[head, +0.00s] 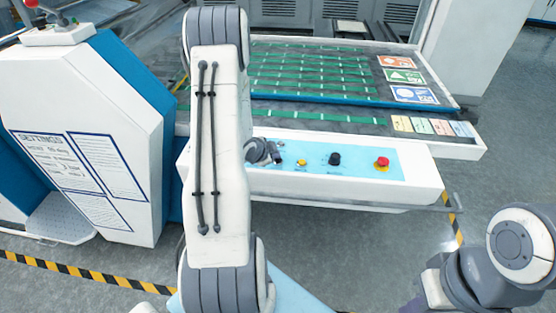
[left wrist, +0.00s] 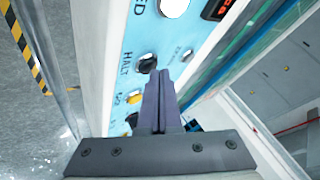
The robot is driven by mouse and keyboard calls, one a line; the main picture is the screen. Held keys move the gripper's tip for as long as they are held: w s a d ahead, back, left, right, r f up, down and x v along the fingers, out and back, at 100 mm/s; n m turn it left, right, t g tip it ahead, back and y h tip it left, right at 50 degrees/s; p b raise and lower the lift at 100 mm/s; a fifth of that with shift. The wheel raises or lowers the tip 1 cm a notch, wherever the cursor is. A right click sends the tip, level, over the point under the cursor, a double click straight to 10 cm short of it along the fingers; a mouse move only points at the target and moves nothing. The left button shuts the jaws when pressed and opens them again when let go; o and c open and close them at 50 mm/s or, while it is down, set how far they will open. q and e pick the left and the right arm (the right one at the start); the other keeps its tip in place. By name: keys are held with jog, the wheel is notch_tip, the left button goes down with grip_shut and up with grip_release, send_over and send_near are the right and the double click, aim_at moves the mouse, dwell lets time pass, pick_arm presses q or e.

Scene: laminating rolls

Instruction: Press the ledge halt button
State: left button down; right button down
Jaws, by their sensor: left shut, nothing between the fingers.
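The ledge's light blue control panel (head: 315,172) faces up at the front of the white machine. In the left wrist view, a black round button (left wrist: 147,62) sits beside the printed word HALT on the panel (left wrist: 110,85). My left gripper (left wrist: 160,74) is shut and empty, its fingertips right by that button; I cannot tell whether they touch it. In the head view my left gripper (head: 268,153) is over the panel's left end, partly behind my arm, and hides the button there. My right gripper is out of view.
A yellow button (head: 301,162), a black knob (head: 335,158) and a red mushroom button (head: 382,162) line the panel to the right. A bed with green strips (head: 310,75) lies behind. A white housing (head: 70,130) stands at left. Open floor lies to the right.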

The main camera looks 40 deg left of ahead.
pick_arm(q)
jog(key=shift+f, duration=0.3)
jog(key=shift+r, duration=0.1)
dwell(0.3)
jog(key=shift+r+p, duration=0.4)
jog(key=shift+r, duration=0.35)
notch_tip(320, 180, up, 5)
jog(key=p, duration=0.4)
jog(key=shift+r, duration=0.1)
dwell(0.6)
